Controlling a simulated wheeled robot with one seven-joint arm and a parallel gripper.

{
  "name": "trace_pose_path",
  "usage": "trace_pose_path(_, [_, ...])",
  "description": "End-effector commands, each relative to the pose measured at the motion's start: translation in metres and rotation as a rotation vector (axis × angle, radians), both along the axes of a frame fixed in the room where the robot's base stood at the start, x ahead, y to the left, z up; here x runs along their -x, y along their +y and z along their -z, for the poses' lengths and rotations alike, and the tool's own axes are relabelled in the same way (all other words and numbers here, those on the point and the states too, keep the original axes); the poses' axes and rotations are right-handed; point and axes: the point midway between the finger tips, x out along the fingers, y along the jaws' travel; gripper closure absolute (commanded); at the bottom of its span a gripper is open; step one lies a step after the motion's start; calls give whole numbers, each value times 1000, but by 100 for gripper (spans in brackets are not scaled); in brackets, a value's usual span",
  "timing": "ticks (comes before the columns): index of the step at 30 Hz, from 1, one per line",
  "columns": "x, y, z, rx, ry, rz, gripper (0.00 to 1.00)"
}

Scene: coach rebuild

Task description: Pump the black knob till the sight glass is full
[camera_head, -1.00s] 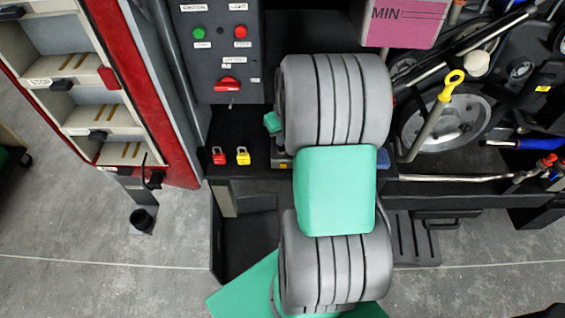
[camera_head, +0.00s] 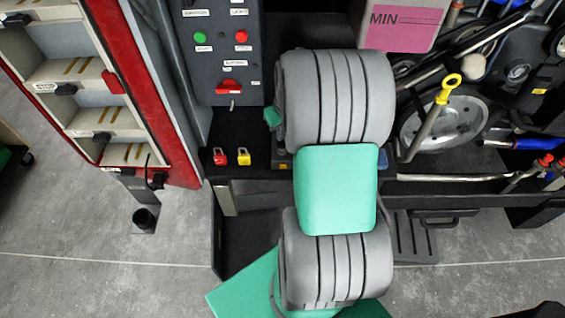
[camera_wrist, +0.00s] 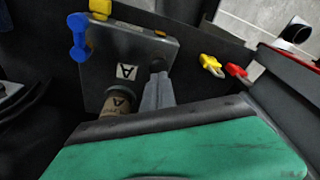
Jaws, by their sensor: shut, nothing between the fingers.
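My gripper (camera_wrist: 157,85) shows in the wrist view as grey fingers, shut and empty. The fingertips are over a dark metal plate (camera_wrist: 140,45), close to a small dark round part (camera_wrist: 158,65) that may be the black knob; contact cannot be told. Left of the fingers stands a brownish cylinder (camera_wrist: 118,101) marked A with a dark top. A label A (camera_wrist: 127,72) is on the plate. I cannot make out a sight glass for certain. In the head view my arm covers the plate and the fingers.
A red padlock (camera_head: 219,157) and a yellow padlock (camera_head: 243,157) lie left of my arm. A blue handle (camera_wrist: 78,36) stands at the plate's edge. A control panel (camera_head: 216,85), a pink block marked MIN (camera_head: 405,22) and a pulley wheel (camera_head: 450,120) surround the space.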

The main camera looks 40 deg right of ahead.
Motion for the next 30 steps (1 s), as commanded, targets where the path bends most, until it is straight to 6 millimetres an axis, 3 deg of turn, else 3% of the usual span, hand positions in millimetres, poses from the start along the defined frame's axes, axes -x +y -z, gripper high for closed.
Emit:
trace_pose_path(8, [0,0,-7,1,-1,0,100])
trace_pose_path(21, [0,0,-59,0,-1,0,100])
trace_pose_path(30, [0,0,-60,0,0,0,100])
